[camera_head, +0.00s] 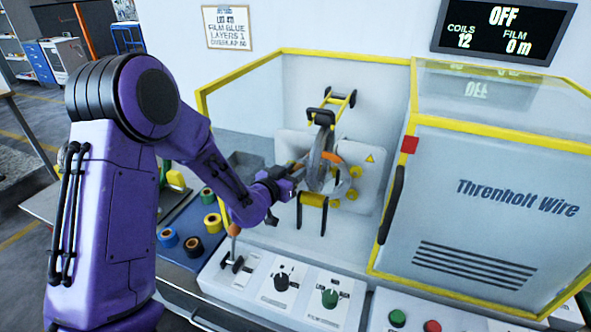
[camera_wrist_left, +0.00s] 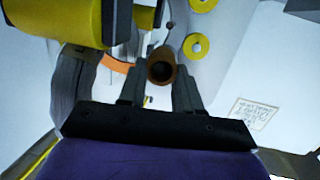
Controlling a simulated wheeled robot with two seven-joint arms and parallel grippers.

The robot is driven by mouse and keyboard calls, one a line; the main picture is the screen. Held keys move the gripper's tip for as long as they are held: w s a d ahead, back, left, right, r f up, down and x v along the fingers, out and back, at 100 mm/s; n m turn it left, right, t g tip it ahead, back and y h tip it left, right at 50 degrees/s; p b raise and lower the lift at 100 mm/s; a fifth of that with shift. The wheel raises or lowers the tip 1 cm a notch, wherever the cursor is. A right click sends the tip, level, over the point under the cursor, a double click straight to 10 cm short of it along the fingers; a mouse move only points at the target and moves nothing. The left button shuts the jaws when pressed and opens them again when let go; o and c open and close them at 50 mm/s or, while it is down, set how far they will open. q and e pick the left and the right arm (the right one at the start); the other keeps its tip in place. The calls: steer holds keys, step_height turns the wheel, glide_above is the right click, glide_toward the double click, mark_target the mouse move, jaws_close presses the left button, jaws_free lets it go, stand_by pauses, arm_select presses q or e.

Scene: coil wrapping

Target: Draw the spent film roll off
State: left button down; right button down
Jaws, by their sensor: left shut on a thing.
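The spent film roll, a bare brown core (camera_wrist_left: 163,57), shows end-on in the left wrist view, its hollow end facing the camera. My left gripper (camera_wrist_left: 158,85) is shut on it, one dark finger on each side. In the head view my left gripper (camera_head: 293,174) reaches in from the left to the wrapping ring (camera_head: 319,168) inside the machine's open bay. The core is mostly hidden there by the gripper and ring. I cannot tell whether the core is still on its spindle. My right gripper is not in view.
Several coloured film rolls, one of them blue (camera_head: 167,237), lie on a blue tray left of the machine. Yellow frame bars edge the open bay. A control panel (camera_head: 290,290) runs along the front. The display (camera_head: 503,30) reads OFF, film 0 m.

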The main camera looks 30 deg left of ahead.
arm_select(q)
steer(key=s, duration=0.2)
steer(key=s+d, duration=0.1)
steer(key=s, duration=0.2)
steer(key=shift+s+d, duration=0.2)
stand_by(0.6)
steer(key=shift+d, duration=0.15)
